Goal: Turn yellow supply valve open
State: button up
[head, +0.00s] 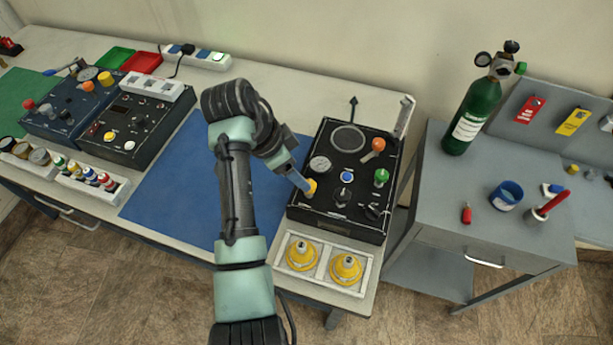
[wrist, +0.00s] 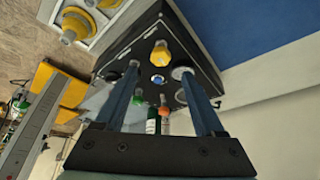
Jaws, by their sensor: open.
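The yellow supply valve (head: 311,187) is a small yellow knob near the left front of the black trainer box (head: 330,214). In the wrist view the yellow valve (wrist: 160,54) shows in the gap between my fingers, near their tips. My gripper (head: 303,184) reaches down to the valve from the upper left in the head view and hides part of it. In the wrist view my gripper (wrist: 160,70) is open, with one blue finger to each side of the valve. Whether a finger touches it, I cannot tell.
The box also carries an orange-topped lever (head: 378,144), a green knob (head: 381,176), a blue button (head: 346,176) and a gauge (head: 320,165). A white tray (head: 322,272) with two yellow fittings stands in front. The blue mat (head: 177,190) at left is mostly clear.

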jog(key=x, duration=0.6)
jog(key=shift+w+d+f, duration=0.1)
jog(key=shift+d+f, duration=0.05)
jog(key=shift+f, duration=0.25)
jog(key=shift+p, duration=0.3)
grip_shut()
